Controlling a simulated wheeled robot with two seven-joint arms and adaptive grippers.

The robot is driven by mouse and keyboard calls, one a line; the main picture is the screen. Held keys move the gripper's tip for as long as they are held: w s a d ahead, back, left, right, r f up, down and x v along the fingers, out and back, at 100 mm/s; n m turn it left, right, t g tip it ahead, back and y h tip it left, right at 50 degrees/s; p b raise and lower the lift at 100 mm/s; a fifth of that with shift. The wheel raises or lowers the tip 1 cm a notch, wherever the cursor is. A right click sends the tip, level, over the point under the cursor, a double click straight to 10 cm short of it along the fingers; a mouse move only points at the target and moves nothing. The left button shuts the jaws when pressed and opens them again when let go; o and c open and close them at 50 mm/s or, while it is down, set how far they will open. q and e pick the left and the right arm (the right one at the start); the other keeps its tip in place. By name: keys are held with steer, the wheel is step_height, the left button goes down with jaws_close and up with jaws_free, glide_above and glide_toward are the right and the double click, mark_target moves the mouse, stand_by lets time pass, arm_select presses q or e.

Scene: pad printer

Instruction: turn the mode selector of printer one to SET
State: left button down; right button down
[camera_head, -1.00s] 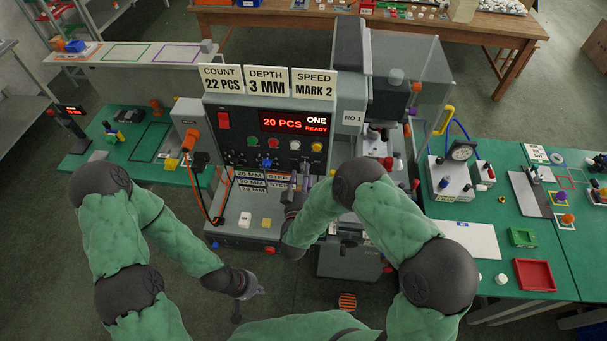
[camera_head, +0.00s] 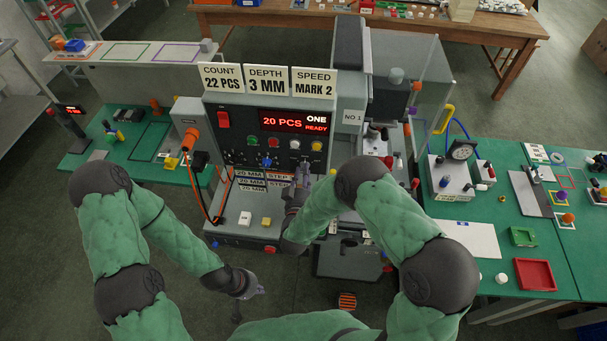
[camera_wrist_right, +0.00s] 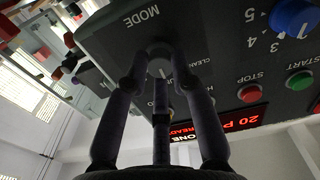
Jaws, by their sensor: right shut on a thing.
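Printer one is the grey machine with a dark control panel (camera_head: 270,125); its red display reads "20 PCS ONE READY". The mode selector (camera_wrist_right: 160,68) is a round grey knob under the "MODE" label in the right wrist view, which shows the panel upside down. A "CLEAN" label sits beside it; other position labels are partly hidden by the fingers. My right gripper (camera_wrist_right: 160,60) is shut on the knob, a finger on each side. In the head view my right gripper (camera_head: 302,172) covers the knob. My left gripper (camera_head: 250,292) hangs low, away from the printer; its opening is unclear.
A blue numbered knob (camera_wrist_right: 294,16), a red STOP button (camera_wrist_right: 249,94) and a green START button (camera_wrist_right: 299,81) lie near the selector. Count, depth and speed signs (camera_head: 267,80) stand on top. Green tables flank the machine.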

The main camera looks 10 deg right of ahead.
steer(key=shift+m+b, duration=5.4)
steer(key=shift+m, duration=0.4)
steer(key=c, duration=1.1)
jaws_free()
steer(key=shift+o, duration=0.2)
steer(key=v, duration=1.2)
steer(key=shift+w+f, duration=0.1)
